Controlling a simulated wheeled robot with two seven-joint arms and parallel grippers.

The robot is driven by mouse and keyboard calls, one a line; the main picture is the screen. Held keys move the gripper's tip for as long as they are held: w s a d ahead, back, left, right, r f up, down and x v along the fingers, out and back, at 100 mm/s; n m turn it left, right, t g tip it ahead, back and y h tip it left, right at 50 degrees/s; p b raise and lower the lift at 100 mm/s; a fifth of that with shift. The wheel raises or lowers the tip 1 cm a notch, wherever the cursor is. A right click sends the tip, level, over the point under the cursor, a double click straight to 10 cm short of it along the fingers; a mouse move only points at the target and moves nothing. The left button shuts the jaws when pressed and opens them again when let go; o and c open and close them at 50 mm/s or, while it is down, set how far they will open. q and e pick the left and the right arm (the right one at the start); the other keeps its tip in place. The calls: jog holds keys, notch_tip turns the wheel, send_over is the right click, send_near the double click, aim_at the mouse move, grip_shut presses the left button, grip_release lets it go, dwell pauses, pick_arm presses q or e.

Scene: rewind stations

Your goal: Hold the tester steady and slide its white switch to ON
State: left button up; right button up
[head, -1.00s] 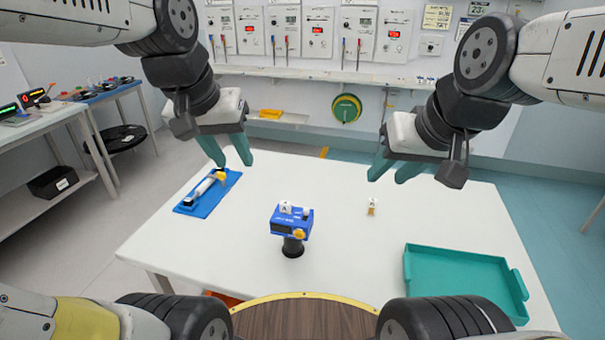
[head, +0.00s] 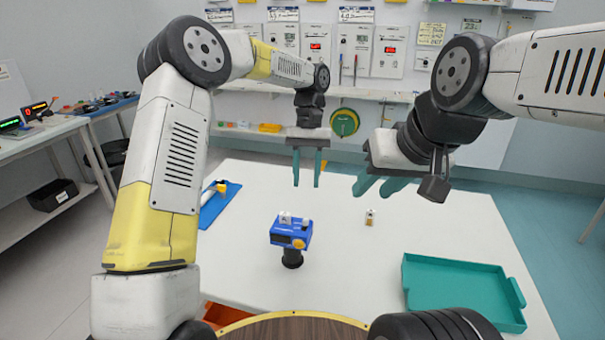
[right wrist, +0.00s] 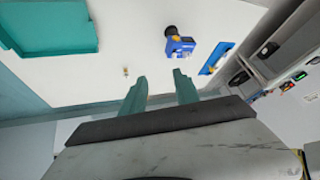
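The tester (head: 291,233) is a blue box on a black stand near the middle of the white table, with a white part marked A and a small white knob on top and a yellow knob on its front. It also shows in the right wrist view (right wrist: 180,46). I cannot tell which white part is the switch, or its position. My left gripper (head: 307,180) is open and empty, above the table beyond the tester, fingers down. My right gripper (head: 372,185) is open and empty, above the table to the right of the tester. It also shows in the right wrist view (right wrist: 160,86).
A teal tray (head: 462,318) lies at the table's right front. A small white and tan item (head: 370,217) stands right of the tester. A blue mat (head: 213,212) at the left is partly hidden by my left arm. The table around the tester is clear.

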jog(key=o, duration=0.7)
jog(key=shift+w+f+n, duration=0.15)
jog(key=shift+n, duration=0.15)
jog(key=o, duration=0.7)
jog(key=w+n, duration=0.1)
jog(key=w+f+n, duration=0.1)
jog(key=n, duration=0.1)
jog(key=shift+a+f+g+h, duration=0.2)
jog(key=shift+g+h, duration=0.1)
jog(key=shift+g, duration=0.1)
jog(key=shift+c, duration=0.2)
jog(key=n+g+h, duration=0.1)
jog(key=n+h, duration=0.2)
jog(key=n, duration=2.5)
send_over(292, 238)
jog(key=a, duration=0.1)
notch_tip(292, 238, down, 17)
jog(key=x, duration=1.1)
jog(key=shift+s+a+f, duration=0.2)
jog(key=shift+f, duration=0.25)
